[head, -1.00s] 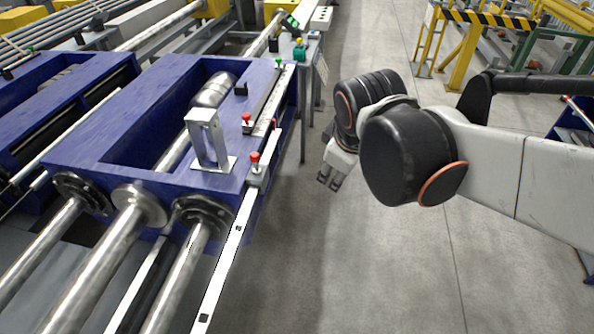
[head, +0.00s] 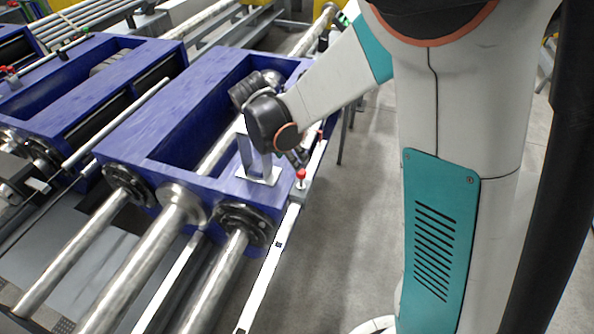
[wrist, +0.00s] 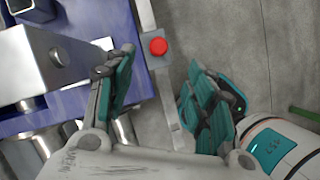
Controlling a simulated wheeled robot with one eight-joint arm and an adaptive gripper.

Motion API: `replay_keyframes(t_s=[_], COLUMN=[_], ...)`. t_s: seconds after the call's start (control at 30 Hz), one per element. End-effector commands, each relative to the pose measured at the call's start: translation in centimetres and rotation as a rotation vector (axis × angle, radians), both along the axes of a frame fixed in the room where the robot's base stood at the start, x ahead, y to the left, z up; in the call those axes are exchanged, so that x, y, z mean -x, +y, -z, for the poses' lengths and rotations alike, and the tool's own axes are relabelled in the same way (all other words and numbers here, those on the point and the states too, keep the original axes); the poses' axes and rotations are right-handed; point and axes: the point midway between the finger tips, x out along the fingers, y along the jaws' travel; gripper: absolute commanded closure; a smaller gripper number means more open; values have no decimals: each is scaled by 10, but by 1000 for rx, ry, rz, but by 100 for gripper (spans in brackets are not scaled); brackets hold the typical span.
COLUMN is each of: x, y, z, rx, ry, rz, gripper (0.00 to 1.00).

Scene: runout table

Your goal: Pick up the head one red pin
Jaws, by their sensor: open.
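A red pin (head: 301,174) stands on a small grey block on the rail along the right side of the blue frame (head: 215,185). Its round red top (wrist: 158,46) shows in the wrist view between and beyond my fingers. My gripper (wrist: 158,62) is open and empty, one finger to each side of the pin in that view. In the head view my gripper (head: 297,157) is small and dark, close above and behind this pin.
A grey metal bracket (head: 256,165) stands on the blue frame just left of the pin; its block also fills the left of the wrist view (wrist: 60,58). Steel shafts (head: 130,270) run out at the front. The floor (head: 345,230) right of the rail is clear.

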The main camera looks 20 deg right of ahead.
Motion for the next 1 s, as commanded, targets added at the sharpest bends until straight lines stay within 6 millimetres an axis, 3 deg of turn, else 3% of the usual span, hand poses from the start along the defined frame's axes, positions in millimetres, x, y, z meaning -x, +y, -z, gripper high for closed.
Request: replay_keyframes(t_s=[0.3, 0.67, 1.0], x=[-10, -14, -21], y=[-20, -27, -38], z=[57, 79, 120], rx=[-1, -1, -1], ry=[-2, -2, -2], rz=[2, 2, 3], gripper=[50, 50, 50])
